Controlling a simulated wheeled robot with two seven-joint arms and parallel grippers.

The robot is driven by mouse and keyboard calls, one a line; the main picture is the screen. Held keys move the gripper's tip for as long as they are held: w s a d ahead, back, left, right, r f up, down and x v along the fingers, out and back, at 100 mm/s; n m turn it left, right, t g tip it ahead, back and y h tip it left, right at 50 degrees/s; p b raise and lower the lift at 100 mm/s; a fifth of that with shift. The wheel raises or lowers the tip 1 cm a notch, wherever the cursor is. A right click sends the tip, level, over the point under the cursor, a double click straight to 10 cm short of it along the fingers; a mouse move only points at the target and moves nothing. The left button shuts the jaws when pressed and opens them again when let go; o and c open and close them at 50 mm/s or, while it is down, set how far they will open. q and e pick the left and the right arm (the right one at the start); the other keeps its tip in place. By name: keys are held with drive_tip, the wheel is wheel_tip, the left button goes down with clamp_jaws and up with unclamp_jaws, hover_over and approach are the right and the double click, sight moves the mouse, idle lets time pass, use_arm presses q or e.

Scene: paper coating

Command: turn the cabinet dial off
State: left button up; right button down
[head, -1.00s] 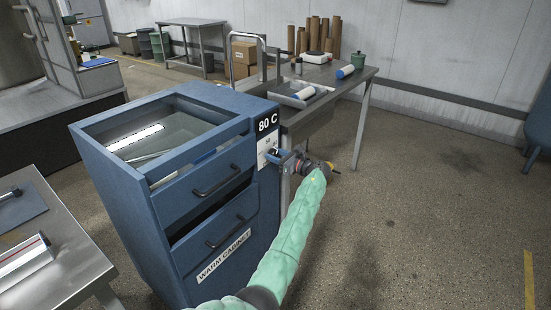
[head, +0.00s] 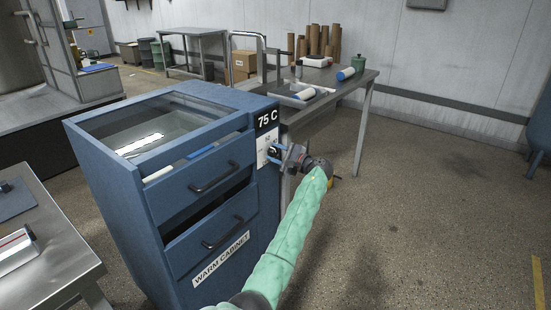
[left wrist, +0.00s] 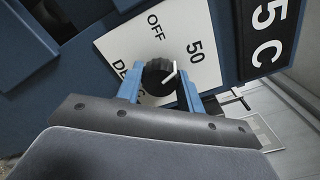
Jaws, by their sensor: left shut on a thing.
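The blue warm cabinet (head: 130,205) stands left of centre in the head view, its display (head: 267,119) reading 75 C. The dial (left wrist: 157,76) is a black knob on a white label plate (left wrist: 190,25) marked OFF and 50, with other lettering partly hidden. Its white pointer line slants up and right in the left wrist view, roughly toward the 50 and away from OFF. My left gripper (head: 276,153) reaches the plate from the right. Its blue fingers, also in the left wrist view (left wrist: 158,92), are shut on the dial. My right gripper is not in view.
Two drawers with dark handles (head: 215,178) face forward on the cabinet, with a dark gap above the lower one. A metal table (head: 345,80) with rollers and a tray stands behind. Another metal table (head: 50,235) is at left. The floor to the right is clear.

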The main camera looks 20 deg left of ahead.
use_arm(q)
drive_tip(key=n+b, duration=0.4)
drive_tip(key=shift+f, duration=0.3)
drive_tip(key=shift+r+n+b, duration=0.1)
drive_tip(key=shift+n+b, duration=0.6)
drive_tip(key=shift+n, duration=0.5)
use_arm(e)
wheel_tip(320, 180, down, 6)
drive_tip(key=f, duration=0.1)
use_arm(q)
drive_tip(key=shift+n+b, duration=0.9)
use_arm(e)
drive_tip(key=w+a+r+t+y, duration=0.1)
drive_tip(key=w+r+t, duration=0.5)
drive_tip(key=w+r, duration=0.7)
use_arm(q)
drive_tip(key=shift+n+b, duration=0.8)
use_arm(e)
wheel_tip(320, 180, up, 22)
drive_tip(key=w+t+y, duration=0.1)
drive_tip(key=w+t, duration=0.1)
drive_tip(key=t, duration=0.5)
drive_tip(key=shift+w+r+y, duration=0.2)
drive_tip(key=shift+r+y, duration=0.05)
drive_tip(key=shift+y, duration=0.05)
use_arm(q)
drive_tip(key=o, duration=1)
drive_tip(key=shift+r, duration=0.1)
